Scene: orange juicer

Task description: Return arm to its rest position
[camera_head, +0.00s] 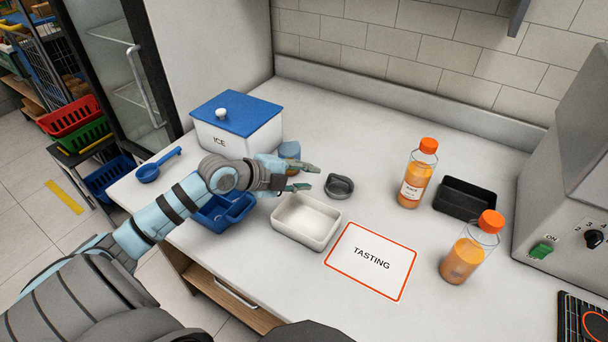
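My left arm (170,207) reaches in from the left across the counter. My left gripper (313,177) is open, with its two fingers apart and nothing visible between them. It is above the counter, between the blue-lidded ice box (238,128) and the white tray (306,221). A small grey cup (339,186) is just to the right of its fingertips. A small blue container (289,151) is behind the gripper and partly hidden by it. My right gripper is not in view.
A blue compartment tray (222,217) is partly under my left arm. A blue scoop (157,166) lies at the counter's left edge. A TASTING card (371,261), two orange-capped bottles (416,177) (468,252), a black tray (465,197) and a grey machine (570,180) stand to the right.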

